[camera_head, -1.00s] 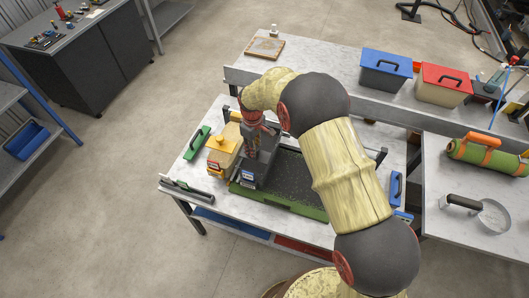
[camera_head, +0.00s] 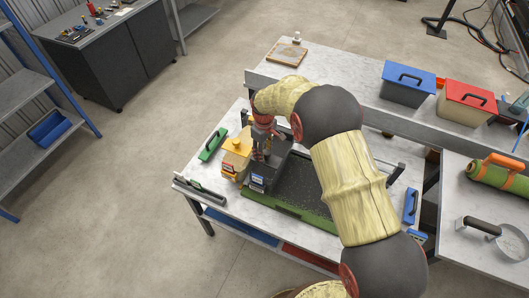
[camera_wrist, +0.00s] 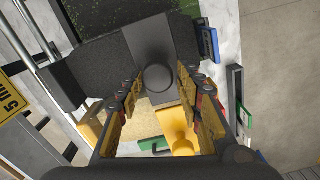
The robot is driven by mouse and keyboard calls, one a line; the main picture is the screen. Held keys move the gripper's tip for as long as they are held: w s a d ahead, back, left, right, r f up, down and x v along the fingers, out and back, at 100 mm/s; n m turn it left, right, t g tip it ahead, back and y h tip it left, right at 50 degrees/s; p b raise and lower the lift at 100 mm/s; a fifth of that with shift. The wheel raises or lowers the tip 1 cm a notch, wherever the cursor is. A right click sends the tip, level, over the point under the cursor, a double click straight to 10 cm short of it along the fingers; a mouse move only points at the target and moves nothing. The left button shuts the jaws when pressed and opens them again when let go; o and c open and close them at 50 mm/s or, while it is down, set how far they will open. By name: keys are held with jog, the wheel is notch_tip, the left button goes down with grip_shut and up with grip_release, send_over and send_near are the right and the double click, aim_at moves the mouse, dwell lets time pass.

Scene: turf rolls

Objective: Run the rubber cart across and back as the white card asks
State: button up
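The dark grey rubber cart (camera_head: 262,178), with a blue-and-white label, stands at the left end of a green-edged tray (camera_head: 285,210) holding dark granules. My gripper (camera_head: 266,150) reaches down over the cart from above. In the wrist view, the cart's dark body (camera_wrist: 85,65) has an upright part with a round knob (camera_wrist: 158,78). My gripper (camera_wrist: 160,92) has one finger on each side of this knob, with gaps showing, so it looks open. I cannot make out a readable white card in either view. My arm hides part of the tray.
A yellowish box with an orange top (camera_head: 236,150) stands close left of the cart. A green-handled tool (camera_head: 212,145) and a grey bar (camera_head: 200,190) lie farther left. A blue-handled tool (camera_head: 410,206) is at the right edge. Lidded bins (camera_head: 408,85) stand behind on a raised shelf.

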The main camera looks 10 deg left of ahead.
jog(key=shift+o, duration=0.6)
jog(key=shift+d, duration=0.1)
jog(key=shift+r, duration=0.1)
notch_tip(320, 180, up, 12)
